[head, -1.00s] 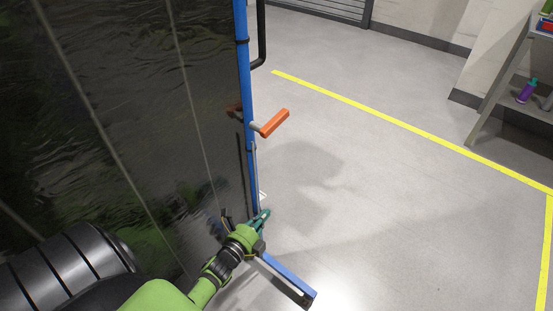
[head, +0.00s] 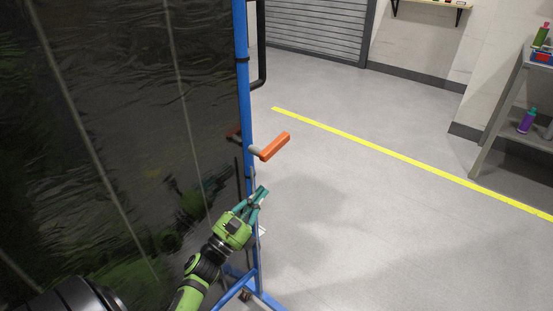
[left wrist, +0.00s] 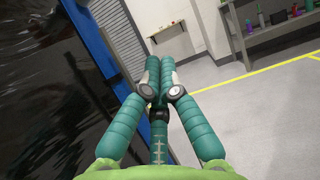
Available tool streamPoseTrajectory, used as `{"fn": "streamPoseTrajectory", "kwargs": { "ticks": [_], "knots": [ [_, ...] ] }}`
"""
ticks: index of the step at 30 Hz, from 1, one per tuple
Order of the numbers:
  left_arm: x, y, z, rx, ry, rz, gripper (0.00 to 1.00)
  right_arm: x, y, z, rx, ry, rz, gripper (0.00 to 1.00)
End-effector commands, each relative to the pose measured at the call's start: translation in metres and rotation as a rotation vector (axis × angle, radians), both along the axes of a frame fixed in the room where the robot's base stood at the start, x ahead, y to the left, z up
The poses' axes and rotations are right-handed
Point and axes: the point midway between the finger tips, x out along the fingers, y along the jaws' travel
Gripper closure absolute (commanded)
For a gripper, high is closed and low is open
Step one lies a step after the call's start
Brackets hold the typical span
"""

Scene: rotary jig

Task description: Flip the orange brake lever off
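The orange brake lever (head: 274,146) sticks out to the right from the blue upright post (head: 242,100), on a short grey shaft. It tilts up toward its right end. My left gripper (head: 264,190), green with teal fingers, is below the lever beside the post, with a visible gap to the lever. Its teal fingers converge at the tips in the left wrist view (left wrist: 160,66), with nothing seen between them. The lever cannot be made out in that view. My right gripper is not in view.
A dark glossy panel (head: 110,110) fills the left side, framed by the blue post. A blue foot (head: 265,301) stands on the floor. The grey floor to the right is clear, with a yellow line (head: 400,157). A shelf (head: 505,95) with bottles stands at far right.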

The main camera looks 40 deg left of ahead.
Motion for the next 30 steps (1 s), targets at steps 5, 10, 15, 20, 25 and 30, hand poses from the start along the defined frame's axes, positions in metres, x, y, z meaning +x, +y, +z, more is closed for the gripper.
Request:
{"fn": "streamPoseTrajectory", "kwargs": {
  "ticks": [5,10,15,20,25,30],
  "knots": [
    [0.034,-0.002,0.019,0.002,-0.004,-0.001,1.0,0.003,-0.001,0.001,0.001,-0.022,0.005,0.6],
    [0.069,-0.005,0.034,-0.001,-0.004,-0.001,1.0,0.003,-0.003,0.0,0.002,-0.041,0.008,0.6],
    [0.073,-0.006,0.055,0.002,0.001,0.0,1.0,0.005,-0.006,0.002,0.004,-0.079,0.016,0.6],
    [0.07,-0.005,0.068,0.0,0.001,0.0,1.0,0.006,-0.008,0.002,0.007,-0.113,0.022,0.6],
    [0.069,-0.005,0.073,-0.001,0.001,0.0,1.0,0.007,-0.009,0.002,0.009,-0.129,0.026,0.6],
    [0.069,-0.005,0.073,-0.001,0.0,0.001,1.0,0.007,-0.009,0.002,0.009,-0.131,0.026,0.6]
  ]
}}
